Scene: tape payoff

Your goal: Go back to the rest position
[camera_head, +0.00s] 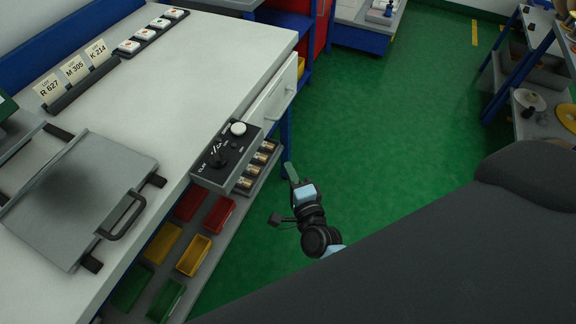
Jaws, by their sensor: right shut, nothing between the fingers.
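My right gripper (289,172) shows near the middle of the head view, below and right of the control box. Its fingers are shut with nothing between them, and they point up in the picture. It hangs over the green floor (375,125), just right of the workbench edge. My right arm's wrist runs down from it to the dark shape at the lower right. My left gripper is not in view.
The workbench (190,85) fills the left side, with a black control box (222,160) at its edge and a grey hinged plate (75,195) with a handle. Colored bins (194,255) sit on a shelf below. Racks (535,110) stand at right. Green floor between is clear.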

